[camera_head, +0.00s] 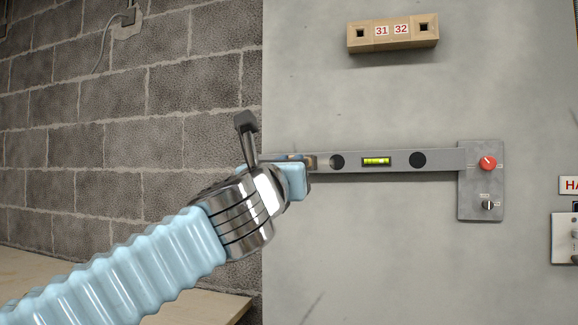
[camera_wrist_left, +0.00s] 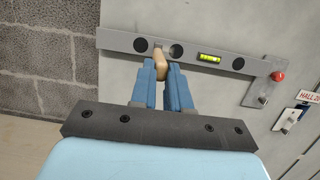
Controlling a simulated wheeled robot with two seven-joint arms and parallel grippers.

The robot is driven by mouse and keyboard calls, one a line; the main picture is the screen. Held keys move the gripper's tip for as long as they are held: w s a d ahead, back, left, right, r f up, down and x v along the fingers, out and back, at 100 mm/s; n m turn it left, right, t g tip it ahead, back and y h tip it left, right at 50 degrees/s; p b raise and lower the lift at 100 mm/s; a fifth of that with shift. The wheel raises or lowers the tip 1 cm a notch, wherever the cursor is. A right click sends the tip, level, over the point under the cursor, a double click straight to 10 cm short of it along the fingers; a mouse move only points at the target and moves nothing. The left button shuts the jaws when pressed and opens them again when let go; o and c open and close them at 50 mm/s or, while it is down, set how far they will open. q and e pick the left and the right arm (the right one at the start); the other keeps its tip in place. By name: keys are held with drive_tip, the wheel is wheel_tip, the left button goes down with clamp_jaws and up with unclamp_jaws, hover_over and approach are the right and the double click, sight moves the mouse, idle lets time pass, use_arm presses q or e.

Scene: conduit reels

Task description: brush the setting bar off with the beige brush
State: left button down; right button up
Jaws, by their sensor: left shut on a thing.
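The setting bar (camera_head: 390,160) is a long grey bar mounted level on the grey panel, with dark round holes and a yellow-green level vial (camera_head: 376,161). It also shows in the wrist view (camera_wrist_left: 138,43). My left gripper (camera_head: 296,180) is at the bar's left part in the head view. In the wrist view its blue fingers are shut on the beige brush (camera_wrist_left: 161,65), whose far end overlaps the bar near a hole. I cannot tell whether the brush touches the bar. The brush is mostly hidden by the gripper in the head view. My right gripper is not in view.
A wooden block (camera_head: 393,33) marked 31 and 32 is above. A block wall is at left. The panel below the bar is clear.

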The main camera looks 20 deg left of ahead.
use_arm(q)
drive_tip(key=shift+w, duration=0.65)
idle(0.3)
drive_tip(key=shift+d, duration=0.15)
drive_tip(key=shift+d, duration=2.05)
drive_tip(key=shift+a+p, duration=0.4)
drive_tip(key=shift+a, duration=1.75)
drive_tip(key=d, duration=0.4)
drive_tip(key=shift+s+d, duration=0.15)
drive_tip(key=shift+d, duration=0.05)
